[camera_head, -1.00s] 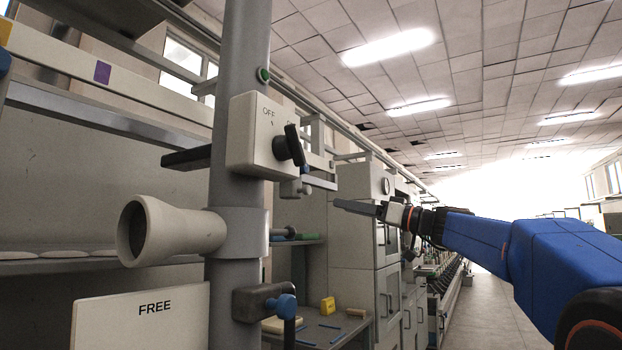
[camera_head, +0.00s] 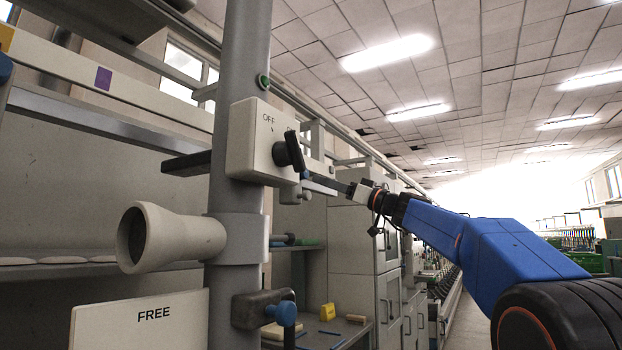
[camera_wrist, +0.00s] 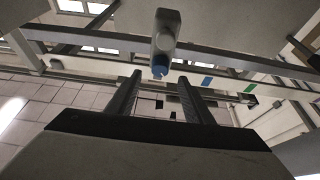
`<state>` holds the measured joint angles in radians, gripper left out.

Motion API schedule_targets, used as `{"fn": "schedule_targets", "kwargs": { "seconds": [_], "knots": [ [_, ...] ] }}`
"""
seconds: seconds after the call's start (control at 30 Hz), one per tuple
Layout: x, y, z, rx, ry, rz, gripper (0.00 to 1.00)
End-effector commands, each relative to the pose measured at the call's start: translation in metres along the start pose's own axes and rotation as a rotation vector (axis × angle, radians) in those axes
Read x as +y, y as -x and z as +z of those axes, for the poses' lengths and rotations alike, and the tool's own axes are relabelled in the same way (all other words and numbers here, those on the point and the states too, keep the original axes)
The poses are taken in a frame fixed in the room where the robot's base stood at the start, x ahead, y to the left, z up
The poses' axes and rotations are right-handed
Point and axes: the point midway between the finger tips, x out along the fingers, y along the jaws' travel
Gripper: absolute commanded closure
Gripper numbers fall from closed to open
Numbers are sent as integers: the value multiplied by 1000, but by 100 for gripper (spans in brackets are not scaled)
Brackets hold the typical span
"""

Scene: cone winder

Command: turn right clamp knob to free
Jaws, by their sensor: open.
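A blue knob on a grey rounded clamp body shows in the wrist view (camera_wrist: 160,66), centred just beyond my fingertips. I take it for the right clamp knob. In the head view a small bit of blue (camera_head: 304,174) shows beside the dial box, largely hidden. My gripper (camera_head: 318,184) points left at it from the right, close by. In the wrist view my gripper (camera_wrist: 160,77) is open, one finger on each side of the knob's line. Whether the fingers touch it I cannot tell. Another blue knob (camera_head: 284,312) sits on a dark clamp low on the near post.
The near grey post (camera_head: 240,100) carries a white box (camera_head: 252,140) with a black dial (camera_head: 291,154), very close to my fingertips. A pale cone (camera_head: 165,237) and a FREE sign (camera_head: 140,325) are at lower left. Cabinets (camera_head: 350,250) stand behind.

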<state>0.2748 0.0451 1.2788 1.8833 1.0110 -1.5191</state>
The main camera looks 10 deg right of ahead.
Motion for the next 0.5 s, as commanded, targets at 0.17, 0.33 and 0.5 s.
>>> {"fn": "schedule_targets", "kwargs": {
  "seconds": [0.17, 0.33, 0.5],
  "knots": [
    [-1, -32, 0, 1, -2, -2, 53],
    [0, -53, 0, 1, -1, -2, 53],
    [0, -63, 0, 0, -1, 0, 53]
  ]
}}
